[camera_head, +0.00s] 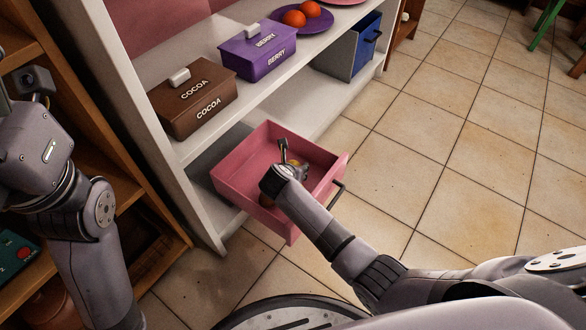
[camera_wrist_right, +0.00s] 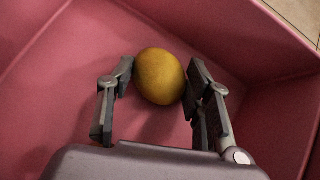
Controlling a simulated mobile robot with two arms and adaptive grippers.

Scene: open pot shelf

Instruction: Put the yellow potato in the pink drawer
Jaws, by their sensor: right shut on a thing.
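The yellow potato (camera_wrist_right: 160,76) is between the two fingers of my right gripper (camera_wrist_right: 158,82) in the right wrist view, and the gripper is shut on it. In the head view my right gripper (camera_head: 288,165) is inside the open pink drawer (camera_head: 235,158), with only a little of the potato showing. The pink drawer floor (camera_wrist_right: 75,85) lies below the potato in the wrist view. I cannot tell whether the potato touches the floor. My left arm is at the left of the head view; its fingers do not show.
On the white shelf above stand a brown cocoa box (camera_head: 193,107), a purple berry box (camera_head: 258,52) and a purple plate (camera_head: 300,27) with orange fruit (camera_head: 294,18). A blue drawer (camera_head: 366,45) is farther back. Tiled floor (camera_head: 440,130) to the right is clear.

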